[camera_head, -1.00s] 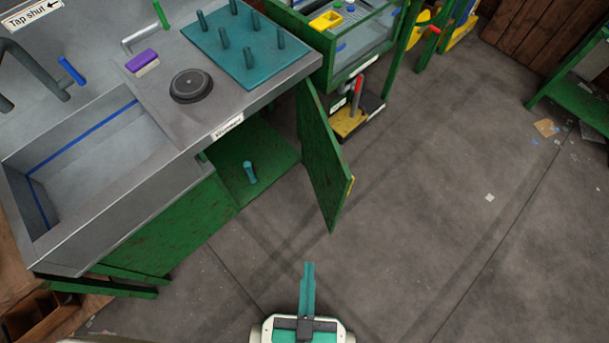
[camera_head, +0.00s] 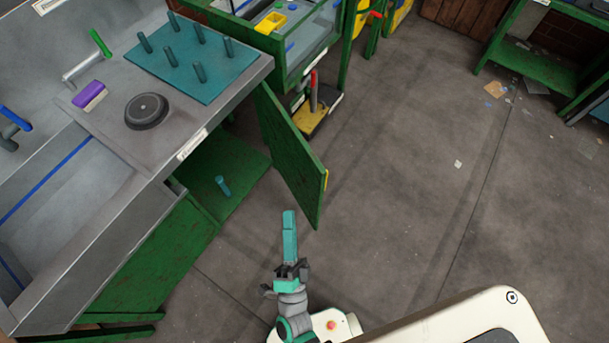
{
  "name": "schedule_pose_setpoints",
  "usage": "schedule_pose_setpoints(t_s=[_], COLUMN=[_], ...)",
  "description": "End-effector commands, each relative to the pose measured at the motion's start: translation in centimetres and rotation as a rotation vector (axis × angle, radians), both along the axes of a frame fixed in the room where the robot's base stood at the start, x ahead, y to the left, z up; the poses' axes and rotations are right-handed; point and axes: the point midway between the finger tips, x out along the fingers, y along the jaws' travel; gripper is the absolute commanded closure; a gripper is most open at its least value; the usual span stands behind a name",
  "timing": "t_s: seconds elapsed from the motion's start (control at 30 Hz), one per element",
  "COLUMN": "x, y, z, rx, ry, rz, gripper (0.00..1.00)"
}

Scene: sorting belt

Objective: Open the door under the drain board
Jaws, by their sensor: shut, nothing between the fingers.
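The green door (camera_head: 291,160) under the drain board (camera_head: 197,65) stands wide open, swung out to the right from the cabinet. A small yellow piece shows on its outer edge. Behind it the cupboard's green floor (camera_head: 205,205) is visible, with a blue-green peg-like item (camera_head: 223,186) on it. The teal drain board carries several upright pegs. My gripper (camera_head: 289,215) is shut and empty.
The steel sink (camera_head: 70,200) is on the left. A purple-and-white brush (camera_head: 90,95) and a dark round plug (camera_head: 146,110) lie on the counter. A yellow-based item with a red handle (camera_head: 313,105) stands behind the door. Open floor (camera_head: 420,200) lies to the right.

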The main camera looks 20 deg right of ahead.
Motion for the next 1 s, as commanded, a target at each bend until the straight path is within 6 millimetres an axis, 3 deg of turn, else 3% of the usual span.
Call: schedule_pose_setpoints(t_s=[0.03, 0.27, 0.47, 0.7, 1.0], x=[1.3, 5.9, 9.5, 12.9, 14.0], y=[-0.4, -2.9, -3.1, -0.4, 3.7], z=[-0.2, -2.7, -6.1, -10.3, -12.9], rx=[0.098, 0.568, 0.934, 1.280, 1.454], ry=[-0.066, -0.359, -0.613, -0.906, -1.115], rz=[-0.002, -0.038, -0.101, -0.227, -0.357], gripper=[1.00, 1.00, 1.00, 1.00, 1.00])
